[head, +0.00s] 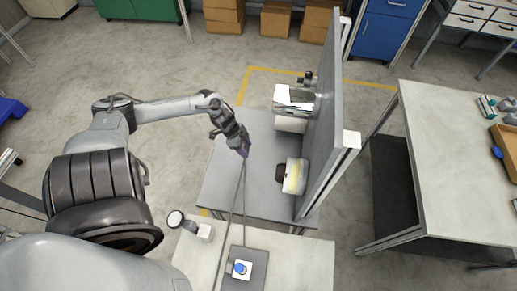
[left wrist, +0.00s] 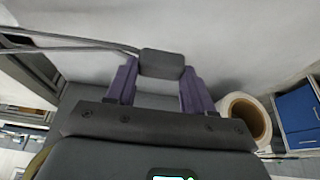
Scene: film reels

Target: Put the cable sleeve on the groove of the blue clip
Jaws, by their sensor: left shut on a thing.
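My left gripper (head: 243,150) is above the grey bench behind the near table, with its fingers pointing down. In the left wrist view its two purple fingers (left wrist: 160,72) are shut on a dark grey block, the cable sleeve (left wrist: 163,63), with thin cables running from it to the left. In the head view two dark cable strands (head: 243,205) run from the gripper down to the near table. The blue clip (head: 239,267) sits on a white square on a dark plate (head: 259,257), well apart from the gripper. Its groove is too small to make out. My right gripper is not in view.
A tall grey panel (head: 323,110) stands on the bench's right, with white reel-like units (head: 295,176) on its left face. A lamp-like item (head: 176,219) stands on the near table's left. The bench's middle (head: 262,150) is clear. A roll (left wrist: 243,118) shows in the left wrist view.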

